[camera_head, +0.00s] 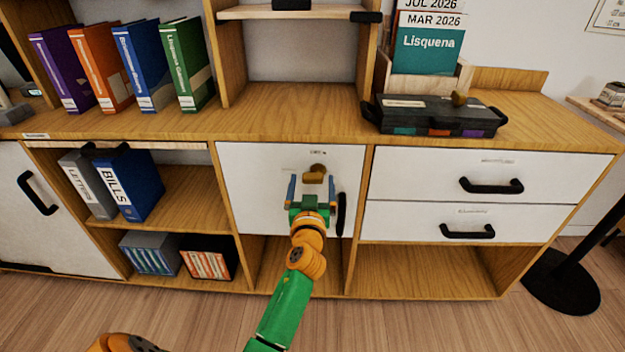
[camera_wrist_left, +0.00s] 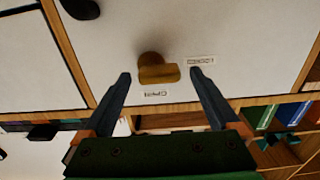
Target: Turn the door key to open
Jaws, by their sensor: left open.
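A brass door key (camera_head: 314,175) sits in the white cabinet door (camera_head: 255,190) in the middle of the unit. In the left wrist view the key (camera_wrist_left: 158,73) shows a flat grip lying roughly level across the picture. Two small labels, which seem to read LOCKED (camera_wrist_left: 201,60) and OPEN (camera_wrist_left: 155,94), are upside down beside it. My left gripper (camera_head: 312,186) is open in front of the door. Its fingertips stand on either side of the key, with a gap on both sides. A black upright handle (camera_head: 341,213) is on the door's right side. My right gripper is not seen.
Two white drawers (camera_head: 420,187) with black handles are right of the door. A dark case (camera_head: 435,116) with a brass piece lies on the top. A black stand base (camera_head: 562,282) is on the floor at right.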

